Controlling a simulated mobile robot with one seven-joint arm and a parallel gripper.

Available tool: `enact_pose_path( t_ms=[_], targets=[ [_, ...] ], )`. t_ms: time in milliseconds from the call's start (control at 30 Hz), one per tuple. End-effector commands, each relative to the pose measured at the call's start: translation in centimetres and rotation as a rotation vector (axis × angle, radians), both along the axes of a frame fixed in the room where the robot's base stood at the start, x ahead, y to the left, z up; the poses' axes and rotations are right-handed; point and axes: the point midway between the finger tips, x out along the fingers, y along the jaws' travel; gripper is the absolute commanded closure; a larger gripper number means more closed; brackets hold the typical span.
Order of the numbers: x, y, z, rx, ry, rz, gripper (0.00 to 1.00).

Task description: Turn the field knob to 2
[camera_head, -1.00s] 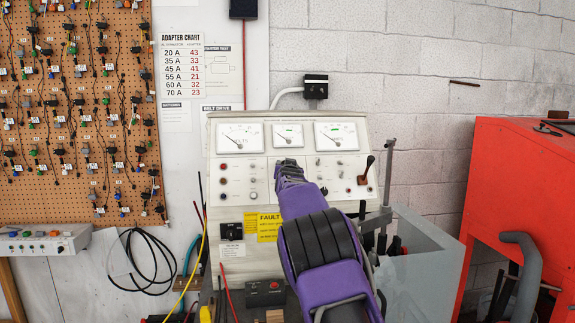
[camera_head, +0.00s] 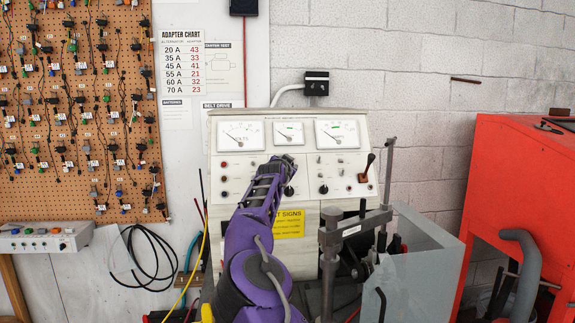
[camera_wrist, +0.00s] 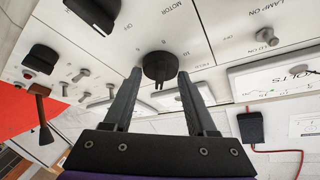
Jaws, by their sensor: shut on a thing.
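The test bench panel (camera_head: 240,185) stands upright against the wall in the head view. In the wrist view the field knob (camera_wrist: 160,67) is a round black knob on the pale panel, with small printed marks around it. My gripper (camera_wrist: 159,75) has its two dark fingers on either side of the knob, shut on it. In the head view my gripper (camera_head: 274,166) is at the panel below the meters and hides the knob. The knob's setting cannot be read clearly.
A black knob by the MOTOR label (camera_wrist: 95,14) is close by. Meters (camera_head: 337,133) line the panel's top. A metal stand (camera_head: 330,250) and a grey bin (camera_head: 425,260) stand in front, beside a red cabinet (camera_head: 510,170).

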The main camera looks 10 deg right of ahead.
Motion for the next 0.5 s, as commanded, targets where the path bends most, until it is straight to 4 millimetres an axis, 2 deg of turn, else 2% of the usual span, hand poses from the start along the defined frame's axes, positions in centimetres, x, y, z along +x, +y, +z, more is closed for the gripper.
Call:
enact_pose_path(
  t_ms=[500],
  targets=[
    [0.09, 0.27, 0.08, 0.191, 0.0, -0.107, 0.98]
  ],
)
